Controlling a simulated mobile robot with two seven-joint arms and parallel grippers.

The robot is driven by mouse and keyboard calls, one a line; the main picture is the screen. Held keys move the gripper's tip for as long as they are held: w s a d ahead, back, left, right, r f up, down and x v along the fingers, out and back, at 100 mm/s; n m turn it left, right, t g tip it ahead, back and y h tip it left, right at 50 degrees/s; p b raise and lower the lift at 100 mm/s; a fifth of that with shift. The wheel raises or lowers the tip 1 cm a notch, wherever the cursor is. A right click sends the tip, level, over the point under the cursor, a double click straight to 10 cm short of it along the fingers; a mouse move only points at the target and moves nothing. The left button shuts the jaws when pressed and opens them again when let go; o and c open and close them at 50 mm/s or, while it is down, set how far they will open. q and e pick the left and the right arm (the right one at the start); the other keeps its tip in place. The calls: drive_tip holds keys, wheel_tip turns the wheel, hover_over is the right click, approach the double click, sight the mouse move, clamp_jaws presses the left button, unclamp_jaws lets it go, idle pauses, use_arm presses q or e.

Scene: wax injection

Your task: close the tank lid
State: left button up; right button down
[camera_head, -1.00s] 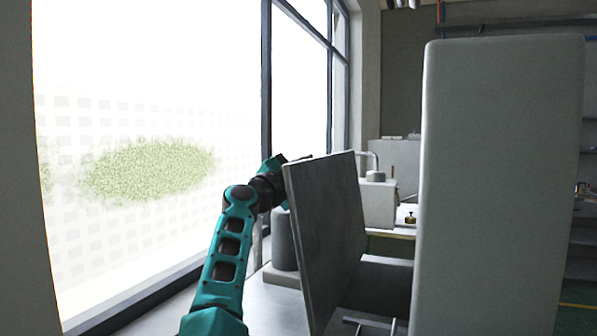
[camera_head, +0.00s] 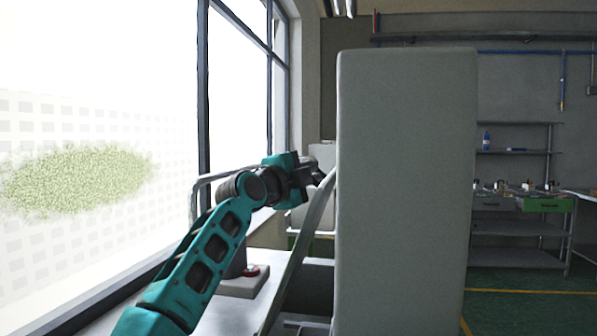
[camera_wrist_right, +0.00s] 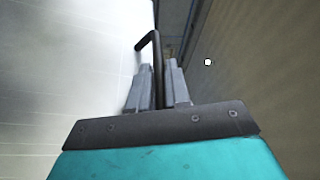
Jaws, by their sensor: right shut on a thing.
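The lid, a flat grey panel (camera_head: 310,235), shows nearly edge-on in the head view. It leans beside a tall pale grey block (camera_head: 405,190), its upper end close to the block's left edge. I cannot tell which part is the tank's opening. My right gripper (camera_head: 318,174) is at the lid's upper end. In the right wrist view my right gripper (camera_wrist_right: 157,75) is shut on a dark bent bar handle (camera_wrist_right: 148,42), which rises between the two fingers. A pale surface fills the left of that view. My left gripper is not in view.
A large window (camera_head: 100,120) runs along the left.

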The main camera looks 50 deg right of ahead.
idle(0.3)
drive_tip(key=c, duration=1.2)
unclamp_jaws()
drive_tip(key=shift+o, duration=0.2)
drive_tip(key=shift+s+a+f+b, duration=0.1)
drive_tip(key=shift+a+b, duration=0.3)
drive_tip(key=shift+a, duration=0.2)
drive_tip(key=s+a+b, duration=0.1)
drive_tip(key=a+b, duration=0.1)
drive_tip(key=a, duration=0.9)
drive_tip(key=shift+a+f+b, duration=0.3)
drive_tip(key=shift+f+b, duration=0.05)
drive_tip(key=shift+f, duration=0.1)
